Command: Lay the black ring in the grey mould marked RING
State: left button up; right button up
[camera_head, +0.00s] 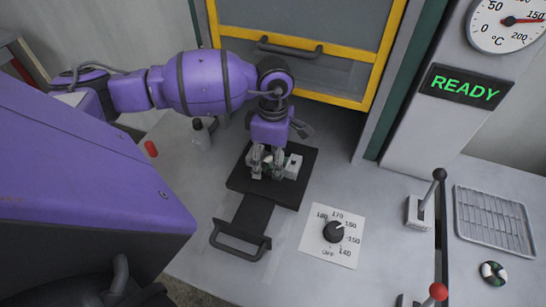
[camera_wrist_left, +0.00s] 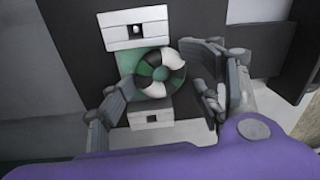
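My left gripper (camera_head: 267,163) points down over white-and-green mould parts (camera_head: 292,166) on a black plate (camera_head: 240,180). In the left wrist view a ring (camera_wrist_left: 151,84) with black, white and green segments lies over a green surface (camera_wrist_left: 128,62), between two white blocks (camera_wrist_left: 120,35). The left gripper (camera_wrist_left: 160,74) has its fingers spread on either side of this ring, and no clear grip on it shows. I see no plain black ring and cannot read a RING mark. My right gripper is not in view.
A similar black, white and green ring (camera_head: 492,273) lies on the bench at the right, near a wire rack (camera_head: 495,220). A dial (camera_head: 334,232), a lever (camera_head: 430,200) and a yellow-framed press door (camera_head: 300,75) surround the plate. A lit sign (camera_head: 465,87) reads READY.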

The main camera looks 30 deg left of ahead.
aim_at(273, 159)
pick_arm(q)
jog(key=shift+w+r, duration=0.15)
jog(key=shift+r, duration=0.15)
jog(key=shift+r+p, duration=0.3)
jog(key=shift+r, duration=0.2)
jog(key=r, duration=0.6)
jog(key=shift+w+r+b, duration=0.1)
jog(key=shift+w+b, duration=0.15)
jog(key=shift+b, duration=0.15)
jog(key=shift+r, duration=0.4)
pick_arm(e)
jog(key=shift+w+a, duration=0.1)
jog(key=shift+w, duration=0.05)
